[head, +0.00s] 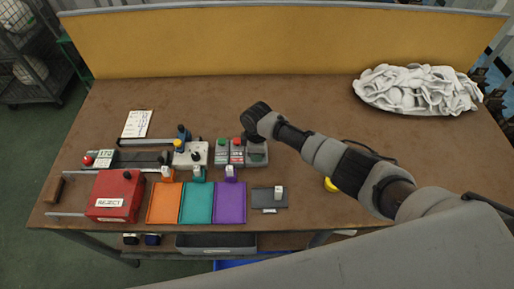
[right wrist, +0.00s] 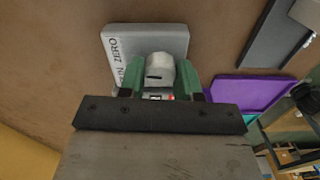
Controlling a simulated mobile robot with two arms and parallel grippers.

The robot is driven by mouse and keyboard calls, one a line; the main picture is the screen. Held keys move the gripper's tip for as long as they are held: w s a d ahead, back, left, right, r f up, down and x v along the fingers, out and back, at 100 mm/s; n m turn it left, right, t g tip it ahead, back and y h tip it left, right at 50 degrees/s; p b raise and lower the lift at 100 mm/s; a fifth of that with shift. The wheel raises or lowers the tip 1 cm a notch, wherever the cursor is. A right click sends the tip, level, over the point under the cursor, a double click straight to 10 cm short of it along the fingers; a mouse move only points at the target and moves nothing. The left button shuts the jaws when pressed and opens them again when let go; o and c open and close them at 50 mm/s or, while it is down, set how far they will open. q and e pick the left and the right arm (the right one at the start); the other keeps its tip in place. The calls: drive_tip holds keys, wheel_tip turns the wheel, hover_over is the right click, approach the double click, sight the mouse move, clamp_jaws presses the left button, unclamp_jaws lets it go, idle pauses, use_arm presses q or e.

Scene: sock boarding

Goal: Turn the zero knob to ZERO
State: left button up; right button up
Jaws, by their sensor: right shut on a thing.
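The zero knob (right wrist: 159,68) is a pale grey, rounded knob with a dark slot, on a grey box (right wrist: 178,38) marked ZERO along one edge. A second word beside it is partly hidden. My right gripper (right wrist: 159,88) is shut on the knob, with a green finger on each side. In the head view the same box (head: 257,159) is at the middle of the table, and my right gripper (head: 256,137) comes down over it, hiding the knob. I cannot tell which mark the knob points to. My left gripper is not in view.
Green and red button boxes (head: 237,155) stand just left of the knob's box. Orange (head: 164,205), teal (head: 197,205) and purple (head: 230,205) trays lie in front, beside a red REJECT box (head: 115,188). A pile of white socks (head: 415,90) is at back right. The table's back middle is clear.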

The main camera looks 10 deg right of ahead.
drive_tip(key=m+p, duration=0.1)
drive_tip(key=m, duration=0.3)
drive_tip(key=shift+r+m+p, duration=0.1)
drive_tip(key=shift+m+p, duration=0.2)
drive_tip(key=shift+p, duration=0.1)
drive_tip(key=shift+m+p, duration=0.55)
drive_tip(key=shift+m, duration=1.05)
drive_tip(key=o, duration=0.9)
drive_tip(key=shift+o, duration=0.2)
wheel_tip(320, 180, up, 11)
drive_tip(key=shift+f, duration=0.2)
